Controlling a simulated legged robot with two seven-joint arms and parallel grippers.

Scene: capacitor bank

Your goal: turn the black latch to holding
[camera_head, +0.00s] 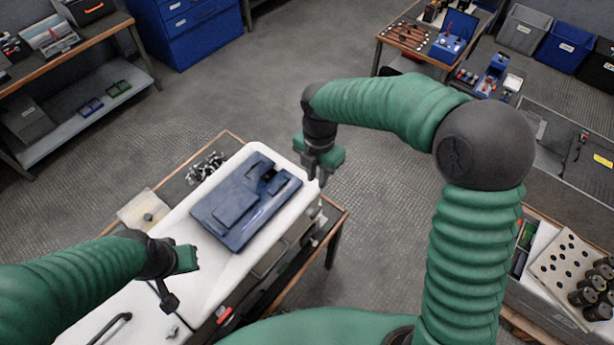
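A blue panel (238,212) lies on the white top of a long cabinet. A small black part (268,175) sits in a recess near the panel's far right corner. It may be the black latch, but it is too small to tell its position. My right gripper (318,174) hangs just right of the panel, by the cabinet's far right corner. Its two dark fingers look apart, with nothing seen between them. My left gripper (180,280) is over the white top, left of and nearer than the panel. Its fingertips are hard to make out.
A black bar handle (110,328) is on the white top at the near left. Small metal parts (205,167) lie on the bench beyond the panel. A crate with a perforated board (566,258) stands at the right. The floor between benches is clear.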

